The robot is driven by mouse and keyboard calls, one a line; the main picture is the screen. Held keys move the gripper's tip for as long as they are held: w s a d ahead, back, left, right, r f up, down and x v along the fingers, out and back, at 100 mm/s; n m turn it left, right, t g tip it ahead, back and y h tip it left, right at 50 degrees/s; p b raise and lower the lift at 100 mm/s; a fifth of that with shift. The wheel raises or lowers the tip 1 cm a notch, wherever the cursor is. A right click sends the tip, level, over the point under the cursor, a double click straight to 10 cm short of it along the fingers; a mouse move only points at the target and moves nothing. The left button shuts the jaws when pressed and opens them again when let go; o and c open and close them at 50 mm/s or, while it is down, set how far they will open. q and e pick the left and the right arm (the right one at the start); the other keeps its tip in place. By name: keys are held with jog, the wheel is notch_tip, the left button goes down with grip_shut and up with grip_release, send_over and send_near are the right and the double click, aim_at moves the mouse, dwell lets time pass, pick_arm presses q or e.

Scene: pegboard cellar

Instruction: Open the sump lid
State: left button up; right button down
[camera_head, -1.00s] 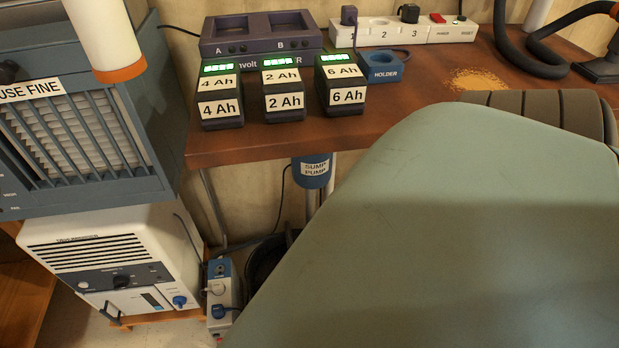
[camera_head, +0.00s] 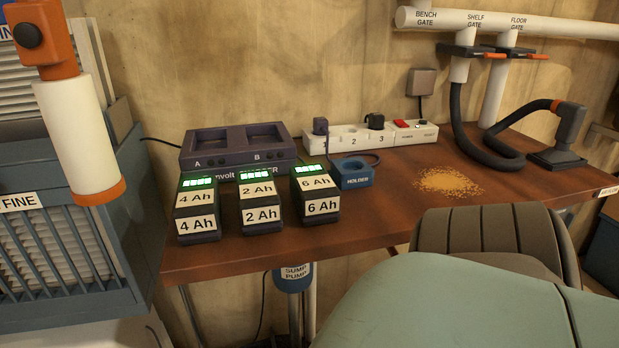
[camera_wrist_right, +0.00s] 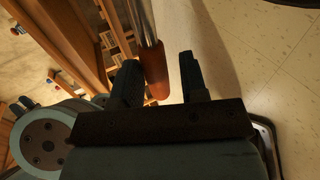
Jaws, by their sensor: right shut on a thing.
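The sump lid is not visible in either view. The blue sump pump (camera_head: 293,278), with its label, hangs under the bench, and my own grey-green body hides the floor near it. In the right wrist view my right gripper (camera_wrist_right: 160,88) is shut on a metal rod with an orange-brown grip (camera_wrist_right: 156,86). The grip shows between the two dark fingers and the bright shaft runs up out of the picture. How firmly the fingers touch it is hard to tell.
The wooden bench (camera_head: 400,215) carries several batteries, a charger (camera_head: 237,150), a power strip (camera_head: 365,135), a blue holder (camera_head: 352,173) and sawdust (camera_head: 447,182). Wooden shelving (camera_wrist_right: 75,40) stands left of the gripper; pale tiled floor (camera_wrist_right: 280,70) lies right.

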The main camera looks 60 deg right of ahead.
pick_arm(q)
jog(key=shift+f, duration=0.15)
pick_arm(e)
jog(key=shift+s+d+f, duration=0.1)
jog(key=shift+s+f, duration=0.45)
jog(key=shift+f, duration=0.1)
jog(key=c, duration=0.9)
grip_release()
pick_arm(q)
jog(key=shift+w+d, duration=0.1)
jog(key=shift+d, duration=0.05)
pick_arm(e)
jog(key=shift+w, duration=0.1)
jog(key=shift+w+r, duration=0.15)
pick_arm(q)
notch_tip(320, 180, up, 6)
jog(key=t+p, duration=0.2)
jog(key=p, duration=0.2)
jog(key=shift+a+n, duration=0.3)
pick_arm(e)
jog(key=v, duration=1.3)
jog(key=shift+s+d+r, duration=0.2)
jog(key=shift+d+r, duration=0.05)
jog(key=shift+r, duration=0.1)
